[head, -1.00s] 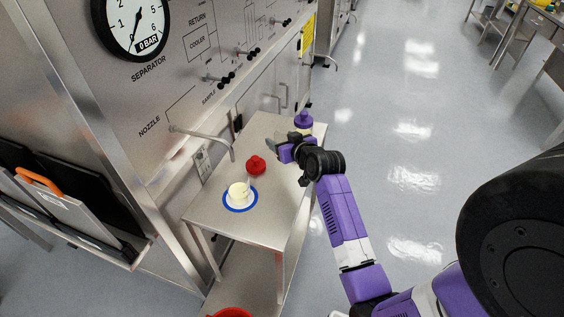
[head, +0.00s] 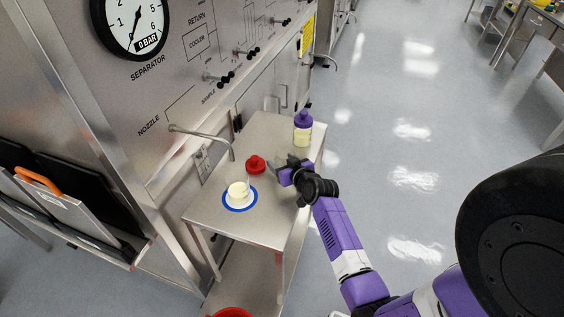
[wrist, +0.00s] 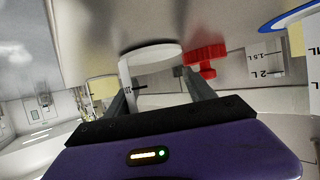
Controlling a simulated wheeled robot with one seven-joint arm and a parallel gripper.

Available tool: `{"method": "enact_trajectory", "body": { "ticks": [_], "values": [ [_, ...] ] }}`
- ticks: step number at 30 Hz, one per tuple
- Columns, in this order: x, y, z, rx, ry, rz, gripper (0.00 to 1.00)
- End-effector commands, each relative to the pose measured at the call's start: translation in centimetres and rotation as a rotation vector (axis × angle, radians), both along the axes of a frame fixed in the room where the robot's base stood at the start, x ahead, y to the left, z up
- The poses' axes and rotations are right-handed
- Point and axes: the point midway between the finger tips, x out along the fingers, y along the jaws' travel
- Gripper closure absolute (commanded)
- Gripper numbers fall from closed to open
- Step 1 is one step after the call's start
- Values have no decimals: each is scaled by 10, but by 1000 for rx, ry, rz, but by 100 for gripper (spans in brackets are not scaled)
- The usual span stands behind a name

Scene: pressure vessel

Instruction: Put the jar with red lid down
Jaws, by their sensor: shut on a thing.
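The red lid (head: 256,164) shows on the steel table just left of my gripper (head: 280,173). The body under the lid is hard to make out in the head view. My gripper sits low over the table's middle. Its jaws are shut on a pale, partly see-through thing (wrist: 150,58) between the fingers; I cannot tell exactly what it is.
A jar with a purple lid (head: 303,120) and pale yellow contents stands at the table's far right. A metal nozzle (head: 205,137) reaches over the table (head: 250,226). Bare table lies in front.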

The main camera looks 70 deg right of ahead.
Motion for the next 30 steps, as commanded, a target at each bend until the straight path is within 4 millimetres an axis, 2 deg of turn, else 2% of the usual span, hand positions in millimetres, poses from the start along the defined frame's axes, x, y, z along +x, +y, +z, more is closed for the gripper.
{"method": "enact_trajectory", "body": {
  "ticks": [3, 4, 5, 18, 23, 30],
  "values": [
    [0, 0, -3, -1, -1, 0, 81],
    [0, 0, -3, 0, 0, 0, 35],
    [0, 0, -3, 0, 0, 0, 29],
    [-2, 2, 2, 1, 1, 0, 28],
    [-19, 16, 9, 1, 1, 0, 28],
    [-54, 46, 28, 1, 1, 0, 28]
  ]
}}
